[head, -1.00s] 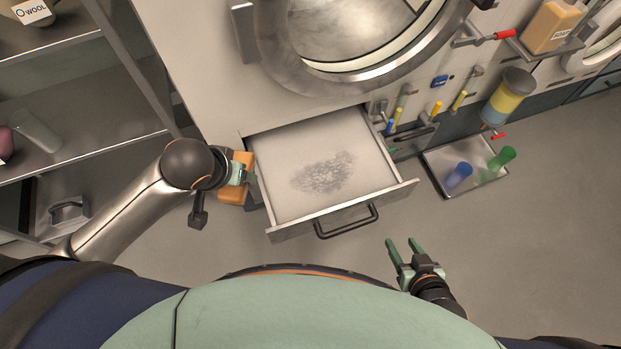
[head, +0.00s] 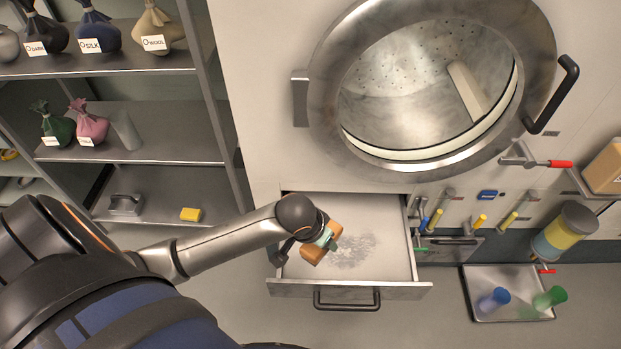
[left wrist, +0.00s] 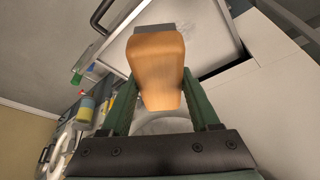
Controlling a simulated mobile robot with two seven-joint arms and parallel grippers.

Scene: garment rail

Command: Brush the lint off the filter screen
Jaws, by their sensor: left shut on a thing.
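The filter screen (head: 392,262) is the pale floor of a pulled-out drawer below the round machine door. A grey patch of lint (head: 352,250) lies on it, partly hidden by my gripper. My left gripper (head: 326,240) is shut on an orange-brown brush block (head: 314,251) over the left part of the drawer. In the left wrist view the block (left wrist: 156,68) sits between the green fingers, with a grey edge at its far end. I cannot tell whether it touches the screen. My right gripper is not in view.
The drawer front has a dark handle (head: 346,304). A metal tray (head: 508,312) with blue and green cups stands on the floor at right. Shelves (head: 165,185) with tied bags and a yellow sponge (head: 191,214) stand at left. Small coloured valves line the panel right of the drawer.

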